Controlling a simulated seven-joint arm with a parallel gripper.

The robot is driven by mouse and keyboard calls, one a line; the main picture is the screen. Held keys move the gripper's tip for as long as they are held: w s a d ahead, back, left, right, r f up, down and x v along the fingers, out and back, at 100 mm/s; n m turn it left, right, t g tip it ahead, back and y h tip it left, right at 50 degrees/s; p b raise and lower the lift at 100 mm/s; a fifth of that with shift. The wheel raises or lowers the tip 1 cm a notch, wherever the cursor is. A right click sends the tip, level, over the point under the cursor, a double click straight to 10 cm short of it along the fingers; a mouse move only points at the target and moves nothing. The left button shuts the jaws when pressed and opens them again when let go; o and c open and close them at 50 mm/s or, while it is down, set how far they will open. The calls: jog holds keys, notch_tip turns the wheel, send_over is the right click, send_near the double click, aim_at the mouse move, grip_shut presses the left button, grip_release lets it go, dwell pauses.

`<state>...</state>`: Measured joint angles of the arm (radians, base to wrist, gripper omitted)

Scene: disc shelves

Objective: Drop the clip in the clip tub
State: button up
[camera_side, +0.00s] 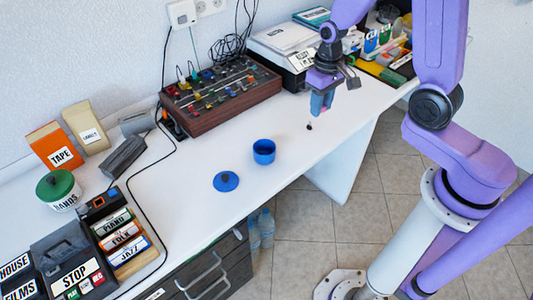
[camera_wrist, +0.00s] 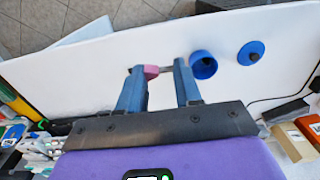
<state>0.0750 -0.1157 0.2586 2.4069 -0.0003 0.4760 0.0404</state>
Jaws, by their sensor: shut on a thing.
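My gripper (camera_side: 318,111) has blue fingers and is above the white table, right of and farther back than the blue tub. In the wrist view my gripper (camera_wrist: 163,72) is shut on a small clip (camera_wrist: 152,71), which looks pink with a grey bar between the fingertips. In the side view the clip is hard to make out. The open round blue tub (camera_side: 263,152), taken as the clip tub, stands upright; it also shows beside the right finger in the wrist view (camera_wrist: 203,66).
A small dark spot (camera_side: 309,127) is below my fingertips; I cannot tell what it is. A brown mixer box (camera_side: 222,95) with cables stands behind the tub. A white scale (camera_side: 290,48) is at the back. The table around the tub is clear.

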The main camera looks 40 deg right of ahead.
jog(key=shift+w, duration=0.1)
jog(key=w+a+f, duration=0.5)
jog(key=w+a, duration=0.3)
jog(key=w, duration=0.3)
jog(key=shift+w+a+f, duration=0.1)
jog(key=shift+a+f, duration=0.05)
jog(key=shift+f, duration=1.25)
jog(key=shift+w+a+f, duration=0.1)
jog(key=shift+a+f, duration=0.05)
jog(key=shift+f, duration=1.25)
jog(key=o, duration=1.2)
jog(key=shift+c, duration=0.2)
jog(key=shift+r, duration=0.15)
notch_tip(320, 180, up, 17)
